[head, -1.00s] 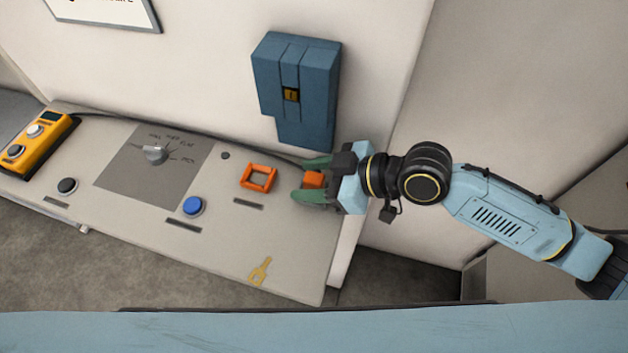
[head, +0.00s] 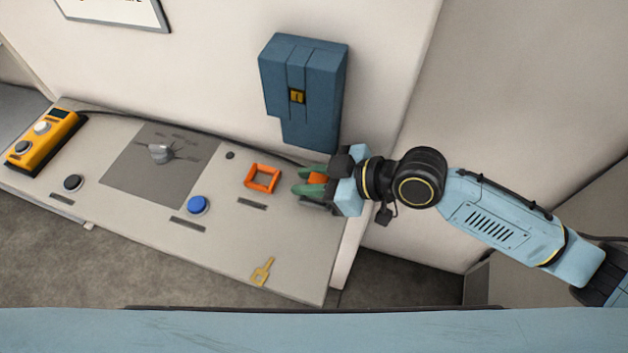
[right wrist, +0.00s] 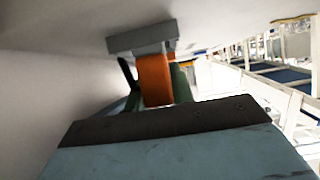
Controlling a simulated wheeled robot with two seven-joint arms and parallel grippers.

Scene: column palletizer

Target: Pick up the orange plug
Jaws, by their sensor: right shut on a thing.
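The orange plug (head: 318,178) is between the green fingers of my right gripper (head: 312,186), at the right end of the grey panel. The gripper is shut on it. In the right wrist view the plug (right wrist: 154,80) shows as an orange block between the fingers, with a grey bar-shaped piece (right wrist: 142,38) at its far end. I cannot tell whether the plug touches the panel. An orange square frame (head: 262,178) lies on the panel just left of the gripper. My left gripper is not in view.
A yellow control box (head: 45,140) sits at the left. A blue wall box (head: 305,95) hangs behind my gripper.

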